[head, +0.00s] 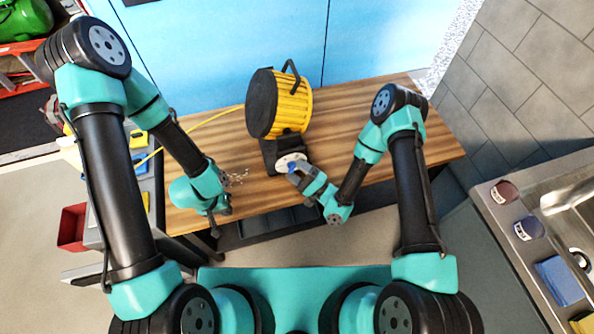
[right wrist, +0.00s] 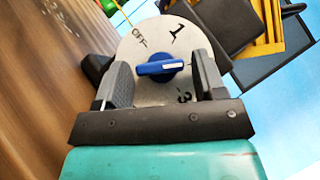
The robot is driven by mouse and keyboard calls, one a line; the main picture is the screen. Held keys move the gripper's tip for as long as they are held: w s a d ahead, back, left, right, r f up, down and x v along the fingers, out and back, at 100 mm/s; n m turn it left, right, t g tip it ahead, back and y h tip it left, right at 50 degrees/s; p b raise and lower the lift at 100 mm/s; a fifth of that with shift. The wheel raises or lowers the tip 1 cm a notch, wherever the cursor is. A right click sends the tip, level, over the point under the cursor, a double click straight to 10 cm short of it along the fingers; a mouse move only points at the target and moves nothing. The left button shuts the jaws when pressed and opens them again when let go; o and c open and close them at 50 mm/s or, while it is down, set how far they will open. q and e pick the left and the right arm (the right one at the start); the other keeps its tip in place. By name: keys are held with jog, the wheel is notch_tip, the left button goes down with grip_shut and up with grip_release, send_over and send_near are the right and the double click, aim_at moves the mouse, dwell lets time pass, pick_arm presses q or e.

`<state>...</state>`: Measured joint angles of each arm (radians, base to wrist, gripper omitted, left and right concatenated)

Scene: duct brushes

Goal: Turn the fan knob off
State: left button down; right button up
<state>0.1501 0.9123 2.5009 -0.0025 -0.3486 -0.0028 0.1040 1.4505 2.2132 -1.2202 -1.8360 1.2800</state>
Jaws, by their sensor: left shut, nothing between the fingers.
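The yellow fan (head: 290,108) with a dark grille stands on the wooden table. At its base is a pale round dial (head: 291,159), labelled OFF, 1 and 3 in the right wrist view (right wrist: 145,52). My left gripper (head: 214,226) is shut and empty near the table's front edge.
The yellow cable (head: 190,126) runs left from the fan across the table (head: 405,157). White specks (head: 237,178) lie near my left wrist. At right are a sink counter with two mugs (head: 528,227) and a blue cloth (head: 558,281). The table right of the fan is clear.

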jog(key=c, duration=0.7)
jog(key=shift+n+g, duration=0.3)
jog(key=shift+n, duration=0.1)
jog(key=n+g+h, duration=0.1)
jog(key=n, duration=0.1)
jog(key=n+g+h, duration=0.1)
jog(key=shift+r+n, duration=0.35)
jog(key=shift+n, duration=0.05)
jog(key=n+h, duration=0.1)
jog(key=h, duration=0.1)
jog(key=n+g+h, duration=0.1)
jog(key=n+h, duration=0.3)
jog(key=shift+a+r+g+h, duration=0.15)
jog(key=shift+r+g+h, duration=0.15)
jog(key=shift+r+g, duration=0.1)
jog(key=n+h, duration=0.2)
jog(key=shift+s+a+r+h, duration=0.1)
jog(key=shift+a+h, duration=0.05)
jog(key=shift+h, duration=0.25)
jog(key=n+h, duration=0.1)
jog(key=h, duration=0.1)
jog(key=n+t+h, duration=0.1)
jog(key=h, duration=0.1)
jog(key=shift+a+n+h, duration=0.2)
jog(key=shift+n+h, duration=0.1)
